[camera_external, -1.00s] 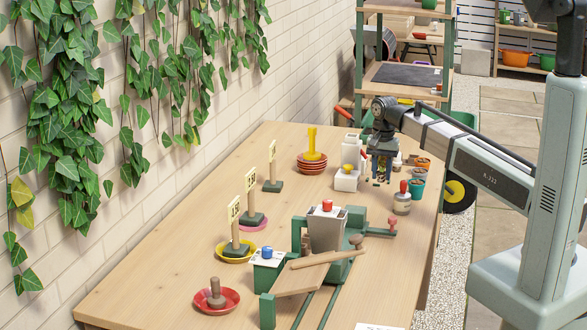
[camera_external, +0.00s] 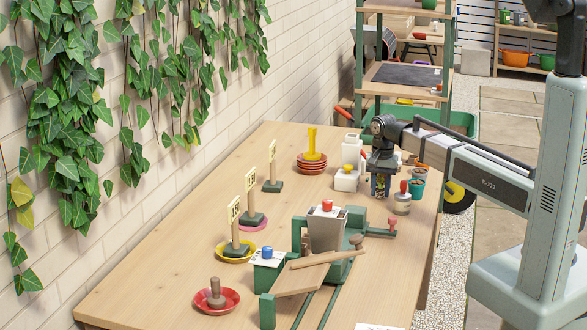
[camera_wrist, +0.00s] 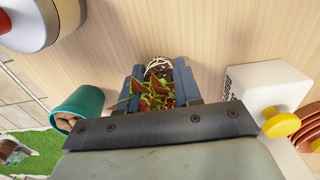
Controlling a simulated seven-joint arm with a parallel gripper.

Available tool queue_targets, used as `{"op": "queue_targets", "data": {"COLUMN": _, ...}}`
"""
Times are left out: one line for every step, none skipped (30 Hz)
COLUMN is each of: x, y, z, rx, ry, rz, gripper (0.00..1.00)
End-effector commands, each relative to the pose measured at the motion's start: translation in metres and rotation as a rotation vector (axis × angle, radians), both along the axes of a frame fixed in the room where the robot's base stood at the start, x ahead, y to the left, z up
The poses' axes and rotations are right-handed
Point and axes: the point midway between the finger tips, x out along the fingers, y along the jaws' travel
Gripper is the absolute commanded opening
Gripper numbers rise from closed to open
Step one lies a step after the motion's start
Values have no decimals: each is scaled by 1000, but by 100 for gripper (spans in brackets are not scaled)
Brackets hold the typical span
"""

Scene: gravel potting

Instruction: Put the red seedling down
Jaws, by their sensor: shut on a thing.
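My gripper (camera_external: 380,185) is at the far right part of the table in the external view, pointing down close to the tabletop. In the wrist view my gripper (camera_wrist: 160,88) is shut on the red seedling (camera_wrist: 152,95), which has red and green leaves and pale roots at its far end. The seedling sits between the two blue-grey fingers, over bare wood. Whether its roots touch the table I cannot tell. In the external view the seedling is mostly hidden by the fingers.
A teal pot (camera_external: 417,188) and a grey jar with a red knob (camera_external: 402,203) stand right of my gripper. A white block with a yellow knob (camera_external: 347,181) stands to the left. A green press with a grey hopper (camera_external: 326,232) is nearer. The table's left middle is clear.

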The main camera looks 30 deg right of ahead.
Motion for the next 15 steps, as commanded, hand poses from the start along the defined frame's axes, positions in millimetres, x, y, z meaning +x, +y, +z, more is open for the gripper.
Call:
{"op": "queue_targets", "data": {"x": 0, "y": 0, "z": -1, "rx": 0, "ry": 0, "rz": 0, "gripper": 35}}
{"op": "queue_targets", "data": {"x": 0, "y": 0, "z": -1, "rx": 0, "ry": 0, "rz": 0, "gripper": 38}}
{"op": "queue_targets", "data": {"x": 0, "y": 0, "z": -1, "rx": 0, "ry": 0, "rz": 0, "gripper": 41}}
{"op": "queue_targets", "data": {"x": 0, "y": 0, "z": -1, "rx": 0, "ry": 0, "rz": 0, "gripper": 44}}
{"op": "queue_targets", "data": {"x": 0, "y": 0, "z": -1, "rx": 0, "ry": 0, "rz": 0, "gripper": 47}}
{"op": "queue_targets", "data": {"x": 0, "y": 0, "z": -1, "rx": 0, "ry": 0, "rz": 0, "gripper": 51}}
{"op": "queue_targets", "data": {"x": 0, "y": 0, "z": -1, "rx": 0, "ry": 0, "rz": 0, "gripper": 54}}
{"op": "queue_targets", "data": {"x": 0, "y": 0, "z": -1, "rx": 0, "ry": 0, "rz": 0, "gripper": 57}}
{"op": "queue_targets", "data": {"x": 0, "y": 0, "z": -1, "rx": 0, "ry": 0, "rz": 0, "gripper": 59}}
{"op": "queue_targets", "data": {"x": 0, "y": 0, "z": -1, "rx": 0, "ry": 0, "rz": 0, "gripper": 59}}
{"op": "queue_targets", "data": {"x": 0, "y": 0, "z": -1, "rx": 0, "ry": 0, "rz": 0, "gripper": 59}}
{"op": "queue_targets", "data": {"x": 0, "y": 0, "z": -1, "rx": 0, "ry": 0, "rz": 0, "gripper": 59}}
{"op": "queue_targets", "data": {"x": 0, "y": 0, "z": -1, "rx": 0, "ry": 0, "rz": 0, "gripper": 59}}
{"op": "queue_targets", "data": {"x": 0, "y": 0, "z": -1, "rx": 0, "ry": 0, "rz": 0, "gripper": 59}}
{"op": "queue_targets", "data": {"x": 0, "y": 0, "z": 0, "rx": 0, "ry": 0, "rz": 0, "gripper": 59}}
